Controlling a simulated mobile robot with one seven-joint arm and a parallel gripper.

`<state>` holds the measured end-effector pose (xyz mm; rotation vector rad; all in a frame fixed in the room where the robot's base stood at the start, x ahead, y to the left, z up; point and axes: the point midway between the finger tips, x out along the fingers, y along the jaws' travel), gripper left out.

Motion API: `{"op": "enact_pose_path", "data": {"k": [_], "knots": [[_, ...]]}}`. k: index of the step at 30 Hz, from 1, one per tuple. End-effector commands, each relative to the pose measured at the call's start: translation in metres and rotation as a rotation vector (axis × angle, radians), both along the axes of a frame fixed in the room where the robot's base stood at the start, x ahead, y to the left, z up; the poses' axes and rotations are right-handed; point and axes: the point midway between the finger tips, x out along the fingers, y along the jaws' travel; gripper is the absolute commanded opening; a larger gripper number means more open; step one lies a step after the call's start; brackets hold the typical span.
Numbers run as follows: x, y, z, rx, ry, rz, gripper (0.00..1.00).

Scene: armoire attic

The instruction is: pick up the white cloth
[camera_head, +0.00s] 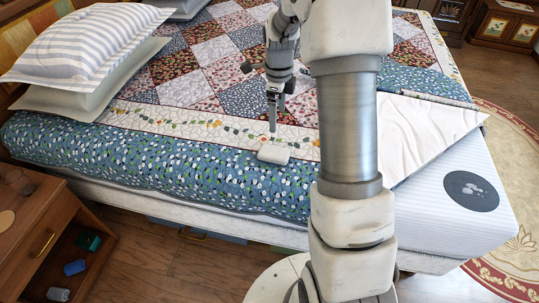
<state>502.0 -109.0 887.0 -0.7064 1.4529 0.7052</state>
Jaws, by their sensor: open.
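A small white folded piece (273,154), which looks like the white cloth, lies on the blue floral border of the quilt near the bed's front edge. My gripper (273,128) points down just behind and above it in the picture. The gripper is open, with nothing seen between its fingers. The fingers are seen nearly edge-on, and I cannot tell whether they touch the cloth.
The patchwork quilt (200,80) covers most of the bed. Striped pillows (85,42) lie at left. A white sheet corner (425,125) is folded back over the mattress (440,195) at right. A wooden nightstand (30,215) stands at front left. My arm hides the bed's middle.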

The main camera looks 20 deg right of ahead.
Motion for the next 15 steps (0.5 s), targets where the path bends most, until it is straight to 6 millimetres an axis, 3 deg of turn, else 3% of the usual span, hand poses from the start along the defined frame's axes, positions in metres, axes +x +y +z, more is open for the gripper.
{"op": "enact_pose_path", "data": {"k": [1, 9, 15], "knots": [[-0.002, 0.0, -0.015, 0.002, 0.006, -0.001, 1.0], [-0.001, 0.001, -0.073, 0.002, 0.005, 0.002, 1.0], [-0.001, 0.001, -0.098, 0.001, 0.002, 0.002, 1.0]]}}
